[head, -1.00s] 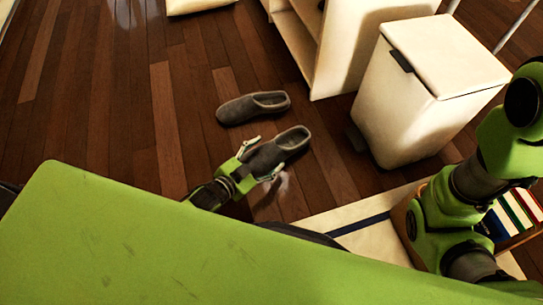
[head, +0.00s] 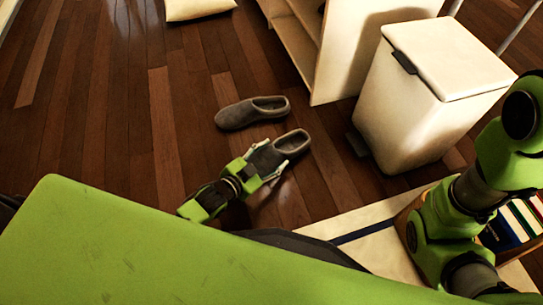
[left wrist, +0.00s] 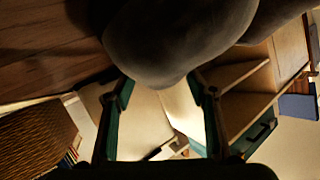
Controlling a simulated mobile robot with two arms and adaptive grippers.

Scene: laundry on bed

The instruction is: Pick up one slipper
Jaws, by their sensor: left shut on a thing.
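Two grey slippers show in the head view. The nearer slipper (head: 292,143) is between the fingers of my left gripper (head: 267,161), which is shut on its closed toe end. Its open heel end points up and right. I cannot tell whether it is clear of the floor. In the left wrist view this slipper (left wrist: 175,40) fills the top middle, between and beyond the fingertips of the left gripper (left wrist: 160,87). The other slipper (head: 252,112) lies on the floor just behind it. My right arm shows at the right, but its gripper is out of view.
A white lidded bin (head: 425,100) stands to the right of the slippers, beside a pale shelf unit (head: 340,50). A box with books (head: 515,225) is at the lower right. A pale cushion (head: 198,8) lies at the top. The wooden floor (head: 90,110) on the left is clear.

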